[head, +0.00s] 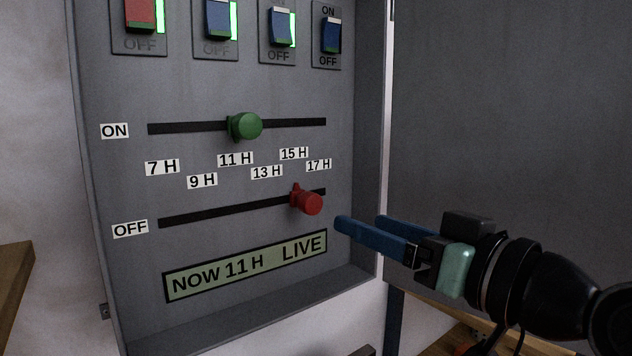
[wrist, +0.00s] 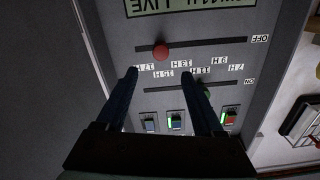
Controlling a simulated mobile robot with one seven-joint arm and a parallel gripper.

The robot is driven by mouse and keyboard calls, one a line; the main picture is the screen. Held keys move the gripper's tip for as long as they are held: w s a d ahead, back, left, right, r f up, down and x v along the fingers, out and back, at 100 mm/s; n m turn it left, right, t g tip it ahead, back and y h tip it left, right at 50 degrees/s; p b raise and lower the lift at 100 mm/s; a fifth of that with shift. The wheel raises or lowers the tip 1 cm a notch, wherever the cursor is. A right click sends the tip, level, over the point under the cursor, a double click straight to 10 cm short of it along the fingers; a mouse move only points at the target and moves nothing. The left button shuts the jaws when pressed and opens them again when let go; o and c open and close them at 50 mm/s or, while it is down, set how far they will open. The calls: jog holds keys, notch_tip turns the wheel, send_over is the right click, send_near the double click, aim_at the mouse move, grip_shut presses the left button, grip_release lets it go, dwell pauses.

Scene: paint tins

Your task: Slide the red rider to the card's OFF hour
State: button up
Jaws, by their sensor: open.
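The red rider (head: 309,202) sits on the lower OFF slot (head: 230,210), near its right end, roughly by the 15 H label (head: 294,153). It also shows in the upside-down wrist view (wrist: 161,51). The green rider (head: 246,125) sits on the upper ON slot, about at the 11 H label (head: 236,159). My gripper (head: 361,220) is open and empty, right of and slightly below the red rider, apart from it. In the wrist view the fingers (wrist: 158,72) point at the panel, with the red rider beyond their tips. I cannot make out a card with hours.
A display (head: 245,264) under the slots reads NOW 11 H LIVE. Several rocker switches (head: 217,20) line the top, three with green lights lit. The cabinet's right side wall (head: 372,130) stands near my gripper. A wooden edge (head: 12,285) is at the far left.

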aim_at(315, 204)
jog(key=p+x, duration=0.4)
jog(key=x, duration=0.6)
jog(key=shift+w+a+r, duration=0.1)
jog(key=shift+w+a, duration=0.1)
jog(key=shift+a, duration=0.1)
jog(key=shift+w+a, duration=0.35)
jog(key=shift+w, duration=0.15)
grip_shut()
dwell(0.5)
